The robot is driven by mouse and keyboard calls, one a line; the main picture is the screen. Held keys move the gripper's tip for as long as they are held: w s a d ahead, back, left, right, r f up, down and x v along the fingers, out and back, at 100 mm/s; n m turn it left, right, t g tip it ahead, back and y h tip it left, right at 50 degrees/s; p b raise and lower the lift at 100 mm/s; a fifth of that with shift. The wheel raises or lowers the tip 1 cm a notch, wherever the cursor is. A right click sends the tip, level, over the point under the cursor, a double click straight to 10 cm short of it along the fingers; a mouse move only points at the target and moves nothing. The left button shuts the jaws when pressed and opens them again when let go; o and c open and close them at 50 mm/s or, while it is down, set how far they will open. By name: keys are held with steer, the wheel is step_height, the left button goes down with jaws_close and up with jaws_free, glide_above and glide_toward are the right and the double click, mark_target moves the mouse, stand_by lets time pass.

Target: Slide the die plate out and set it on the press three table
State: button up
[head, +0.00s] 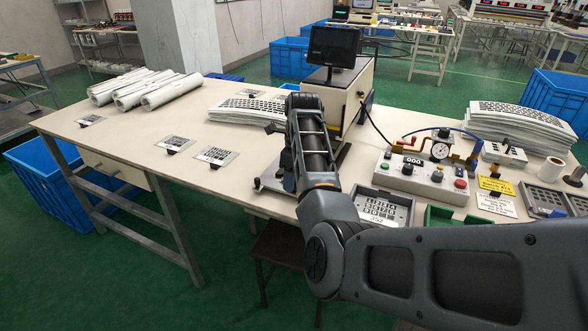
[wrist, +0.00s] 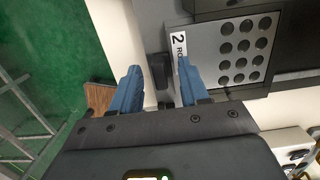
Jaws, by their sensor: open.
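In the wrist view a grey plate (wrist: 236,50) with several dark round holes lies at the upper right, partly under dark machine parts. It looks like the die plate. A white label (wrist: 179,46) reading "2 RO" is at its left end, partly covered by a finger. My gripper (wrist: 160,68) is open, its two blue fingers on either side of a black handle-like block (wrist: 160,71) beside the plate. I cannot tell whether a finger touches it. In the head view my arm hides the gripper and most of the press base (head: 269,186). I cannot tell which table is press three's.
The cream worktable (head: 130,155) holds white rolls (head: 165,94), film stacks (head: 240,110), a beige press body with monitor (head: 333,46), and a control box (head: 420,178). Blue crates (head: 52,175) and a brown stool (head: 282,245) stand by it. More tables are behind.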

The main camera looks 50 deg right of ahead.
steer(key=shift+f, duration=0.1)
jaws_close()
stand_by(0.4)
